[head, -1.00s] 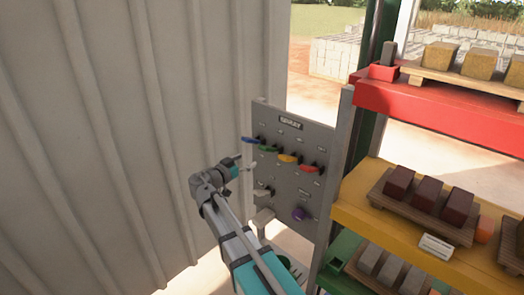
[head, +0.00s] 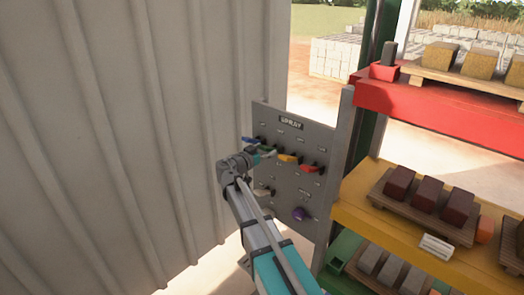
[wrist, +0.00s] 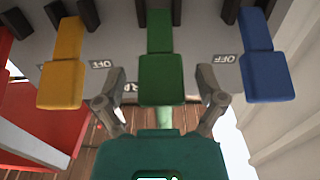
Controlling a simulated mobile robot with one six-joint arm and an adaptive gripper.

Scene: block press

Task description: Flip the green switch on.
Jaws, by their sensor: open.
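The green switch (wrist: 160,78) is on the grey panel (head: 318,139), and its lever fills the middle of the wrist view. My gripper (wrist: 162,84) is open, with one finger on each side of the green lever and visible gaps between. It holds nothing. In the head view my gripper (head: 263,154) is in front of the panel's left part and largely covers the green switch. The lever's base runs out of the wrist view at the top.
The yellow switch (wrist: 62,75) and the blue switch (wrist: 264,72) flank the green one. A red switch (head: 310,168) and a purple knob (head: 299,214) are also on the panel. Shelves with blocks stand at right; a corrugated wall (head: 130,130) is at left.

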